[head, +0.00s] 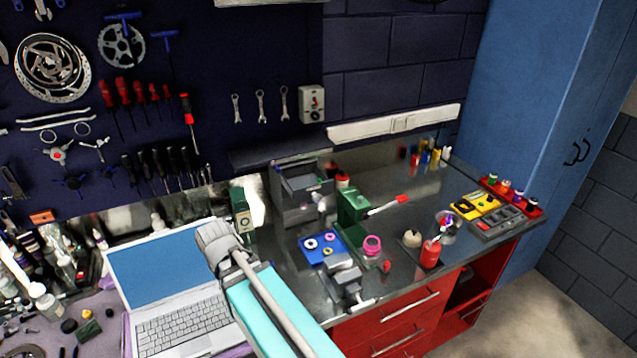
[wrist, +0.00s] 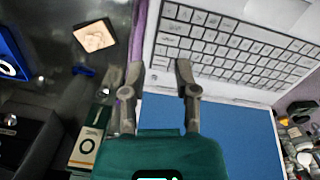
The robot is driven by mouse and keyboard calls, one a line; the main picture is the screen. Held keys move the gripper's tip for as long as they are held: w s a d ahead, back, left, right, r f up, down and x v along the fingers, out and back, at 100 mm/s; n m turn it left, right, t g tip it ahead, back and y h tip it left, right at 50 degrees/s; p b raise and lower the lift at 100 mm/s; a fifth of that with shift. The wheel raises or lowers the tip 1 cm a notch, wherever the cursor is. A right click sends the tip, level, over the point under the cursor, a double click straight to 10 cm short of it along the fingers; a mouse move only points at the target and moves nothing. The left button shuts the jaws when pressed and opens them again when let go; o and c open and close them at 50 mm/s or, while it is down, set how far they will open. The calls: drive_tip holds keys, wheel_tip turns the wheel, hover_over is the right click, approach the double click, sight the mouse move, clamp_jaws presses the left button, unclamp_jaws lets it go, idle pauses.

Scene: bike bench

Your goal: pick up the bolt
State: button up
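I cannot pick out the bolt with certainty. A small shiny metallic piece (wrist: 10,120) shows at the left edge of the wrist view, in the dark open bin (wrist: 45,150), and a small pale piece (wrist: 40,78) lies on the grey bench top; both are too small to name. My gripper (wrist: 158,68) is open, with nothing between its fingers, above the left edge of the laptop (wrist: 225,45). In the head view my arm reaches over the laptop's right side, and its fingers are hidden.
The grey bin (head: 302,190) stands at the back of the bench, right of a green box (head: 243,215). Tools hang on the dark wall.

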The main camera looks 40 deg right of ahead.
drive_tip(key=w+d+r+n+h+p, duration=0.1)
drive_tip(key=w+d+r+n+p, duration=0.2)
drive_tip(key=w+d+r+p, duration=0.4)
drive_tip(key=w+d+r+n+h+p, duration=0.25)
drive_tip(key=w+d+r, duration=0.2)
drive_tip(key=d, duration=0.55)
drive_tip(key=n+g+h+p, duration=0.2)
drive_tip(key=n+g+p, duration=0.1)
drive_tip(key=n+p, duration=0.4)
approach(320, 180)
wheel_tip(320, 180, up, 4)
drive_tip(key=a, duration=0.1)
drive_tip(key=shift+w+f+y, duration=0.2)
drive_tip(key=shift+w+y, duration=0.05)
drive_tip(key=shift+b+x, duration=3.6)
drive_tip(key=shift+x, duration=0.7)
drive_tip(key=shift+w, duration=0.2)
drive_tip(key=shift+f, duration=0.15)
